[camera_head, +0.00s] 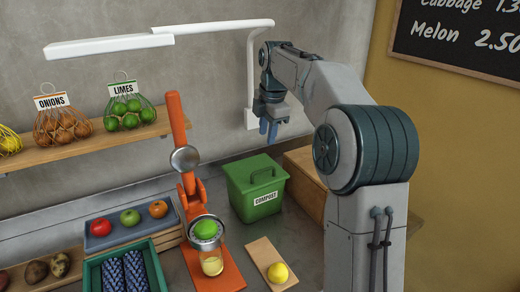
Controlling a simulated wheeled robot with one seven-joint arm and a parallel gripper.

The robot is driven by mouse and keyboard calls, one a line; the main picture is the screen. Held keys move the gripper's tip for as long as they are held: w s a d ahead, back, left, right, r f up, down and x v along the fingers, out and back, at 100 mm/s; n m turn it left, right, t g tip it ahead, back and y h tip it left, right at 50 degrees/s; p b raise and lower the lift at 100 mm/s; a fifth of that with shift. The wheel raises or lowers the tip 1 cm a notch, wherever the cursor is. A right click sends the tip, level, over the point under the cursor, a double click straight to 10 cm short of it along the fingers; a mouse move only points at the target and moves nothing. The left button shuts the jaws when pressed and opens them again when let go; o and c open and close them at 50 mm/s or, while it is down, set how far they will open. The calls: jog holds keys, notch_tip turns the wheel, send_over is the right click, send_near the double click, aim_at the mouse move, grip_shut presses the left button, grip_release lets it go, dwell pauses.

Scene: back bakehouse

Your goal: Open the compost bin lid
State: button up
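The green compost bin (262,203) stands on the counter, right of the orange juicer, with a white COMPOST label on its front. Its green lid (245,173) lies on top and looks closed, with a raised handle (264,175) on it. My gripper (268,131) points down in the air above the bin, clear of the lid and handle, with nothing seen in it. Its two blue fingers show close together and partly overlapping, so I cannot tell how far apart they are.
The orange juicer (189,187) with a raised lever stands left of the bin. A board (262,254) with a lemon lies in front. A wooden box (306,182) is right of the bin. A white lamp (108,46) and a shelf (88,145) with netted produce are on the wall.

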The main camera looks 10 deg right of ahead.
aim_at(261, 171)
jog(key=w+f, duration=0.1)
jog(key=f, duration=0.3)
jog(key=w+f, duration=0.1)
jog(key=f, duration=0.3)
jog(key=w+a+f, duration=0.1)
jog(key=f, duration=0.4)
jog(key=shift+f+p, duration=0.1)
jog(key=shift+p, duration=0.25)
jog(key=shift+s, duration=0.1)
jog(key=shift+c, duration=0.3)
grip_shut()
